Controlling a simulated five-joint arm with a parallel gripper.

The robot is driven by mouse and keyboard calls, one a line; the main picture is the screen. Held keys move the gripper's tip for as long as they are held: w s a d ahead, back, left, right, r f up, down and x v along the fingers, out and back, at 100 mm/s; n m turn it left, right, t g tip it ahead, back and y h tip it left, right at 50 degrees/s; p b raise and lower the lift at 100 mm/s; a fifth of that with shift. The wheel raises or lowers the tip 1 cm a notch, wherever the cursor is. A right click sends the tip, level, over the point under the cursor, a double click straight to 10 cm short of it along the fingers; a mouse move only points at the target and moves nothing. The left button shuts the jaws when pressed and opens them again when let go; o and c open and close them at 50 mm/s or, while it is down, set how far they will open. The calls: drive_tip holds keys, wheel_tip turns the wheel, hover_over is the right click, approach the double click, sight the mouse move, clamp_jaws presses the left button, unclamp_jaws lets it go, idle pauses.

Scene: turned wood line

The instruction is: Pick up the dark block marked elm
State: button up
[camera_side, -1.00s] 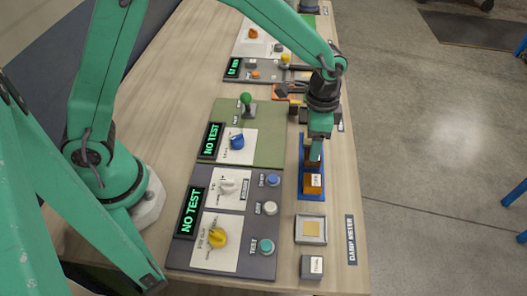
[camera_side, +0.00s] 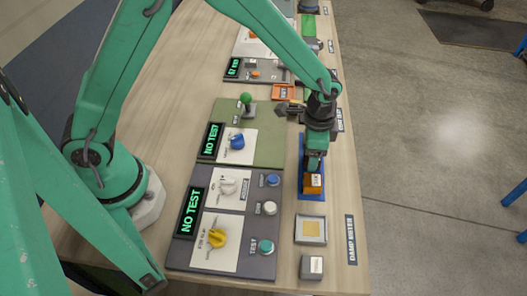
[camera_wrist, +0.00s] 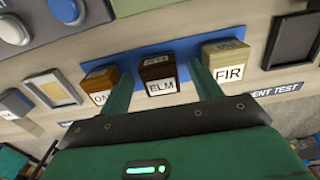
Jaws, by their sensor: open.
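The dark block marked ELM (camera_wrist: 158,77) stands on a blue tray (camera_side: 302,195) between two lighter blocks. In the wrist view my gripper (camera_wrist: 163,88) is open, with one green finger on each side of the elm block and nothing gripped. Whether the fingers touch it I cannot tell. The block marked FIR (camera_wrist: 226,62) is to the right and a brown block (camera_wrist: 100,88), its label partly covered by a finger, is to the left. In the side view my gripper (camera_side: 314,168) is over the tray and hides the elm block; an orange-brown block (camera_side: 313,184) shows in front.
A damp meter panel with a yellow knob (camera_side: 217,238) and buttons is left of the tray. A square pad (camera_side: 311,230) and a small grey block (camera_side: 312,267) are in front. The table's right edge is close.

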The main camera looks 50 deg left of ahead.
drive_tip(key=c, duration=1.1)
drive_tip(key=shift+r, duration=0.2)
drive_tip(key=shift+r, duration=0.6)
drive_tip(key=r, duration=0.3)
drive_tip(key=shift+s+d, duration=0.3)
drive_tip(key=shift+s, duration=0.05)
drive_tip(key=s+d+r, duration=0.2)
drive_tip(key=s, duration=0.1)
drive_tip(key=s+d+r, duration=0.2)
drive_tip(key=s, duration=0.1)
drive_tip(key=s+d+r, duration=0.2)
drive_tip(key=shift+s+r, duration=0.2)
drive_tip(key=shift+s, duration=0.2)
